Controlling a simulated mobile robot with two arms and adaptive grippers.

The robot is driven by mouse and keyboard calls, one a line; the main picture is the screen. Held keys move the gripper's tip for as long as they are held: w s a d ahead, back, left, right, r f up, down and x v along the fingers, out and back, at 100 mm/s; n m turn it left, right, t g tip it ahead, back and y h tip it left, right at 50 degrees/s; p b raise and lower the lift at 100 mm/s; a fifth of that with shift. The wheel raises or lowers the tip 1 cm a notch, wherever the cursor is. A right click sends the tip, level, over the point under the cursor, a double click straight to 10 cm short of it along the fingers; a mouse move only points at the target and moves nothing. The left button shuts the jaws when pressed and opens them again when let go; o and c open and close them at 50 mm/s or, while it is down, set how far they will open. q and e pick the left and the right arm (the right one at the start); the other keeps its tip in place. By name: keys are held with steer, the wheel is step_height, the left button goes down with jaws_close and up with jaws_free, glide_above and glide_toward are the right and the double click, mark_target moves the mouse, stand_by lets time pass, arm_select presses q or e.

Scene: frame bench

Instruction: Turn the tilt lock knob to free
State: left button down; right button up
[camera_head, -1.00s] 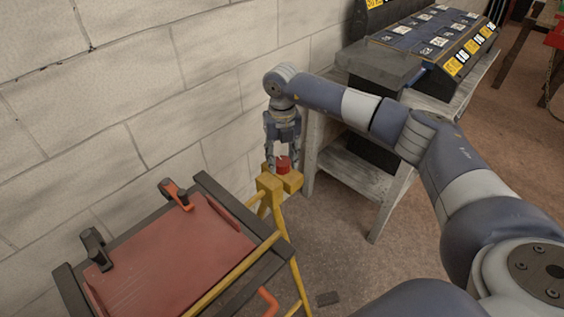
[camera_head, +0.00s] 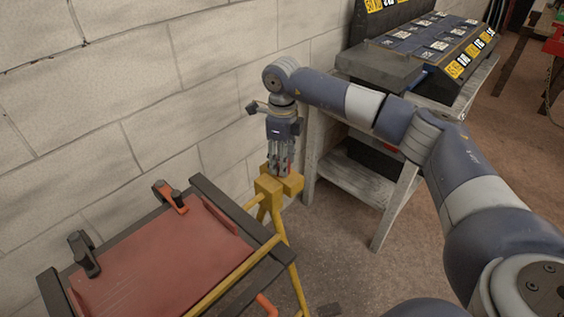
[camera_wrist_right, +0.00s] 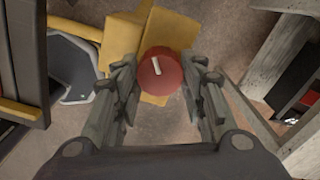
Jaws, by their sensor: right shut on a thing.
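The red tilt lock knob (camera_wrist_right: 160,72) sits on top of the yellow frame post (camera_head: 270,186). In the right wrist view it shows a white pointer mark on its face, slanting slightly off the picture's vertical. My right gripper (camera_head: 281,172) points down over the knob and mostly hides it in the head view. In the right wrist view the right gripper's fingers (camera_wrist_right: 160,88) stand one on each side of the knob, shut on it. My left gripper is not in view.
A red panel (camera_head: 165,255) with dark rails and two clamps (camera_head: 171,196) (camera_head: 84,254) lies left of the post. A block wall (camera_head: 150,90) stands close behind. A grey wooden bench (camera_head: 350,178) with labelled bins stands to the right. Bare floor shows between.

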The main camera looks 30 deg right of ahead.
steer(key=n+b, duration=0.1)
steer(key=n, duration=0.4)
steer(key=shift+n, duration=0.3)
steer(key=shift+w+n+b, duration=0.1)
steer(key=shift+n+b, duration=0.55)
steer(key=shift+n, duration=1.55)
steer(key=o, duration=1.1)
steer(key=shift+c, duration=0.2)
